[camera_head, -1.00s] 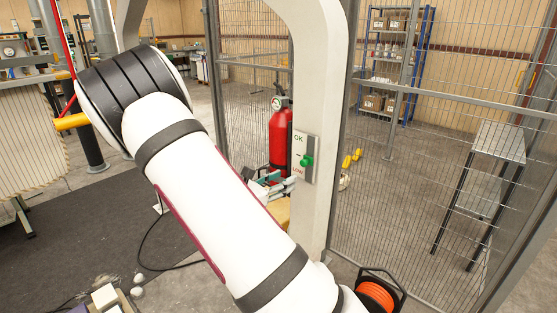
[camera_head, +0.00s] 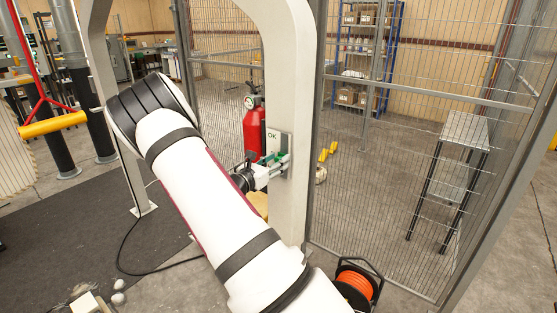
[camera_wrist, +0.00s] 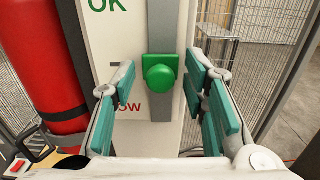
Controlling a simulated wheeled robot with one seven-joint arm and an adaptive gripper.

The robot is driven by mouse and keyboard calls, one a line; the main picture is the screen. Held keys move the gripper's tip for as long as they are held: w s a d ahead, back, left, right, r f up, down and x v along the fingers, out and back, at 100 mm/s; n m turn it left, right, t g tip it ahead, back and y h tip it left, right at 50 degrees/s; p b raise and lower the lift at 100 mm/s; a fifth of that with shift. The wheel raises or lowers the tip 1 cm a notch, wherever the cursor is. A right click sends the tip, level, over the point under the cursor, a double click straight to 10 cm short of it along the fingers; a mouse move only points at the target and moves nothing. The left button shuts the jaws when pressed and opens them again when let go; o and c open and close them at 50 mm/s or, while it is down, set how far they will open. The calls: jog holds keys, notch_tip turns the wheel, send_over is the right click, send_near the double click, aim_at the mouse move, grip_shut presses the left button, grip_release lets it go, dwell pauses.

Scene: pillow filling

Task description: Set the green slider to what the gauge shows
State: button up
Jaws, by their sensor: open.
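The green slider knob (camera_wrist: 163,73) sits on a grey vertical track on a white panel (camera_wrist: 115,50), between a green "OK" above and a red, partly covered "LOW" below. My gripper (camera_wrist: 161,84) is open, its teal-padded fingers on either side of the knob, with visible gaps. In the head view my gripper (camera_head: 268,168) is at the panel (camera_head: 273,133) on the white post and covers its lower part. The gauge (camera_head: 249,102) is on top of the red fire extinguisher (camera_head: 253,130); its reading is too small to tell. The extinguisher's body also shows in the wrist view (camera_wrist: 45,60).
The white post (camera_head: 290,60) carries the panel, with wire mesh fencing (camera_head: 420,130) behind it. An orange cable reel (camera_head: 355,285) stands on the floor at lower right. A metal stand (camera_head: 463,130) is behind the mesh. A black cable crosses the floor at left.

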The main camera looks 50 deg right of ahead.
aim_at(284, 173)
jog(key=shift+d, duration=0.5)
grip_shut()
jog(key=shift+f, duration=3.35)
grip_release()
jog(key=shift+a, duration=0.1)
